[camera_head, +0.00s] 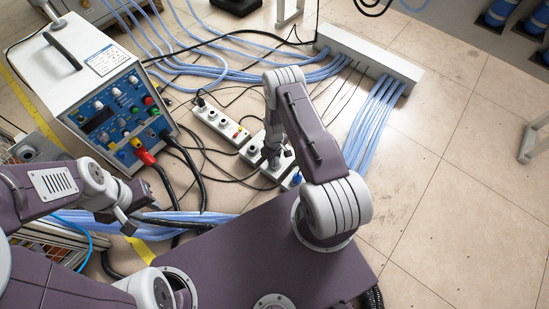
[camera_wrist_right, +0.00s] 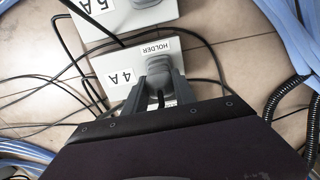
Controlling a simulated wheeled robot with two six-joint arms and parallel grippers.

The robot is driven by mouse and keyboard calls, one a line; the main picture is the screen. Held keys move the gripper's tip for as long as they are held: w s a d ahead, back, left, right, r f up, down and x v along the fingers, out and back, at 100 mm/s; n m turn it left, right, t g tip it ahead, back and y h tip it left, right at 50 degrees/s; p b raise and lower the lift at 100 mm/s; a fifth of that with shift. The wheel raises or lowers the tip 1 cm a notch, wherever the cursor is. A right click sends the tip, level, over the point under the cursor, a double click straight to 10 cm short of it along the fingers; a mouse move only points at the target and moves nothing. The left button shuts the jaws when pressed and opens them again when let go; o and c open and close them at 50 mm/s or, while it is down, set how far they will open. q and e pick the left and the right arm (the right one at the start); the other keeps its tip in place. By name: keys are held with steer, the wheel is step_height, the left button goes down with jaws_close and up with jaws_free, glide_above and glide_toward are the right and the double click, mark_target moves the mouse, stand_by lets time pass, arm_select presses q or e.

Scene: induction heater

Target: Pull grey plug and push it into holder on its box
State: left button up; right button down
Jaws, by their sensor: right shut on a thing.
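My right gripper (camera_wrist_right: 158,86) is shut on the grey plug (camera_wrist_right: 158,64), with a finger on each side of it. The plug is at the white box marked "4 A" (camera_wrist_right: 108,66), beside the "HOLDER" label (camera_wrist_right: 155,48). I cannot tell how deep it sits, as my gripper hides the lower part. In the head view my right gripper (camera_head: 270,158) reaches down to the white box (camera_head: 251,152) and hides most of the plug. My left gripper (camera_head: 126,216) hangs at the lower left, away from the boxes; its opening is unclear.
Another white box marked "5 A" (camera_wrist_right: 128,16) adjoins, with a grey plug on it. The blue-fronted heater unit (camera_head: 112,118) stands at left with red and black cables. Blue hoses (camera_head: 200,70) and thin black cables cross the floor. The floor at right (camera_head: 470,180) is clear.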

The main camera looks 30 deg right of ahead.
steer(key=shift+f+b, duration=0.3)
steer(key=shift+f, duration=0.1)
steer(key=c, duration=0.9)
jaws_free()
steer(key=shift+c, duration=0.2)
step_height(320, 180, up, 9)
steer(key=p, duration=0.6)
steer(key=shift+r, duration=0.1)
